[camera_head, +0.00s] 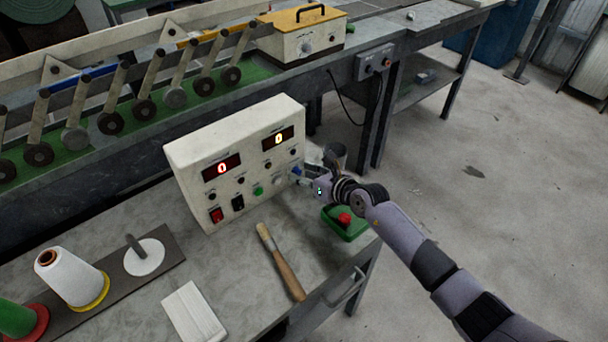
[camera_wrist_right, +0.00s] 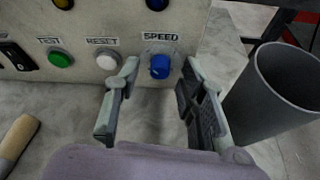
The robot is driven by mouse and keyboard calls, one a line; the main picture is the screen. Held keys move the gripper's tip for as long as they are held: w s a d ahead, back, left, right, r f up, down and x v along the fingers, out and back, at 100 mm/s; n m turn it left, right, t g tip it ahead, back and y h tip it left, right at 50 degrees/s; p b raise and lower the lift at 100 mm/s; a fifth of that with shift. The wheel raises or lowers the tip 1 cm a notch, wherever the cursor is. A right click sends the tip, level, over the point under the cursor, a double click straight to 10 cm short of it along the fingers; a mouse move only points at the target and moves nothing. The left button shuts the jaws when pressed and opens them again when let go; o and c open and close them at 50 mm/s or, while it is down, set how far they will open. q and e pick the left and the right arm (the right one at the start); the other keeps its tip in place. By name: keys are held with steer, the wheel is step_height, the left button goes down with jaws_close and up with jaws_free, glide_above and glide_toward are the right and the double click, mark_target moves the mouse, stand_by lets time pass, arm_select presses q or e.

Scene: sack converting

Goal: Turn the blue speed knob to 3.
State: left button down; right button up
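The blue speed knob (camera_wrist_right: 160,67) is on the front of a cream control box (camera_head: 205,160), under a SPEED label. It also shows small and partly covered at the box's lower right in the head view (camera_head: 297,170). My right gripper (camera_wrist_right: 160,80) is open, with one finger on each side of the knob. A gap shows between each finger and the knob; whether the tips reach its depth I cannot tell. The knob's pointer setting is too small to read. Both box displays appear to read 0. My left gripper is not in view.
A white reset button (camera_wrist_right: 107,61) and a green test button (camera_wrist_right: 61,59) sit left of the knob. A grey cup (camera_wrist_right: 275,95) stands close to the right finger.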

steer(key=shift+c, duration=0.2)
jaws_close()
stand_by(0.3)
